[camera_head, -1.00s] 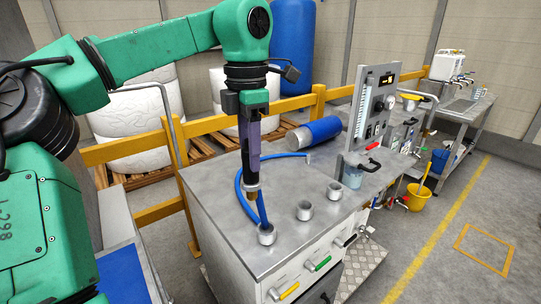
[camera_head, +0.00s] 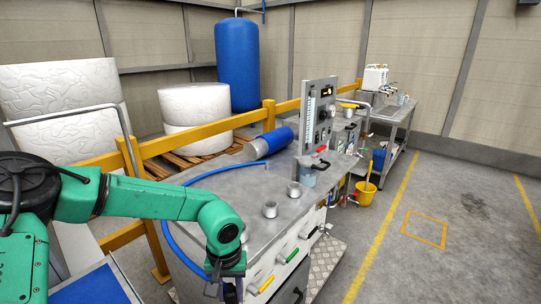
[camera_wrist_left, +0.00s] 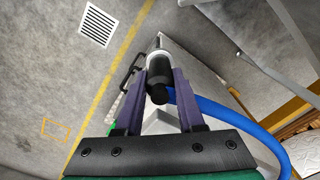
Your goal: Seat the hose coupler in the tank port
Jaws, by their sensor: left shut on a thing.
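My left gripper (camera_head: 229,293) is low at the bottom edge of the head view, in front of the steel cabinet top, and its tips are cut off there. In the left wrist view its purple fingers (camera_wrist_left: 161,90) are shut on the hose coupler (camera_wrist_left: 159,68), a dark cylinder with a silver part at its far end. The blue hose (camera_wrist_left: 215,113) runs from it to the right. Short silver ports (camera_head: 270,209) and (camera_head: 294,188) stand on the cabinet top; another is partly hidden by my arm. I cannot tell which is the tank port. The coupler's far end looks apart from any port. My right gripper is not in view.
The steel cabinet (camera_head: 238,184) has coloured handles on its front. A yellow rail (camera_head: 205,137) runs behind. The floor at right is clear, with a yellow bucket (camera_head: 365,192).

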